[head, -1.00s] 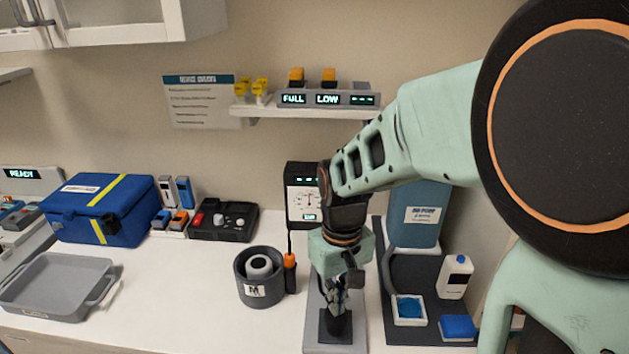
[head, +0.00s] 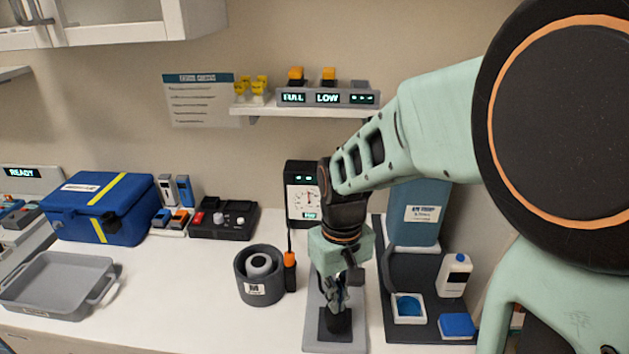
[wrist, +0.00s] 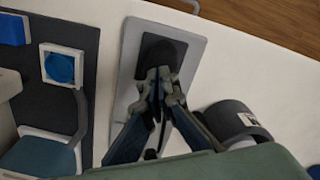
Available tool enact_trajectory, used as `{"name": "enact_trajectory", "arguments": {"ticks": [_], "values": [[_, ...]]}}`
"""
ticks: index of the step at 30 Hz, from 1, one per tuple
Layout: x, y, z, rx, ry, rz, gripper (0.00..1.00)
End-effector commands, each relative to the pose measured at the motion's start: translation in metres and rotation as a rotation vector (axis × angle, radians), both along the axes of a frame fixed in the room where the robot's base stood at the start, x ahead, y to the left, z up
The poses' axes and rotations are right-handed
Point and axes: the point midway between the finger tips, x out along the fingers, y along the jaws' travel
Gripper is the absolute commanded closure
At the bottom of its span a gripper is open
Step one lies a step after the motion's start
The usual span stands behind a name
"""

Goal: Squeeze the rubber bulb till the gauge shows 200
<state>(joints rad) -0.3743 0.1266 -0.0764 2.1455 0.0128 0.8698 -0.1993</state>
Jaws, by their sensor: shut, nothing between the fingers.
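The gauge (head: 302,200) is a black box with a white dial and small lit displays against the back wall. Its readings are too small to make out, and my arm covers its right edge. A dark, rounded piece (head: 335,322), perhaps the rubber bulb, sits on a grey plate (head: 350,346). In the wrist view this dark piece (wrist: 160,55) lies at and just beyond my fingertips on the plate (wrist: 128,75). My gripper (wrist: 160,76) points down over it with its fingertips together and nothing between them. I cannot tell whether they touch the dark piece.
Left of the plate stand a dark grey round holder (head: 259,288) and an orange-topped tool (head: 290,262). Right is a dark mat (head: 428,325) with a blue-filled dish (head: 408,307), a white bottle (head: 455,275) and a blue block (head: 457,325).

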Motion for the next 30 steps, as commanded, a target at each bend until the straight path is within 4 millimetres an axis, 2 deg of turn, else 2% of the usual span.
{"name": "enact_trajectory", "arguments": {"ticks": [6, 19, 30], "values": [[0.0, 0.0, -0.017, -0.001, 0.002, 0.0, 1.0], [0.0, 0.0, 0.008, 0.0, 0.001, 0.0, 1.0], [0.0, 0.0, 0.008, 0.0, 0.0, 0.0, 1.0]]}}
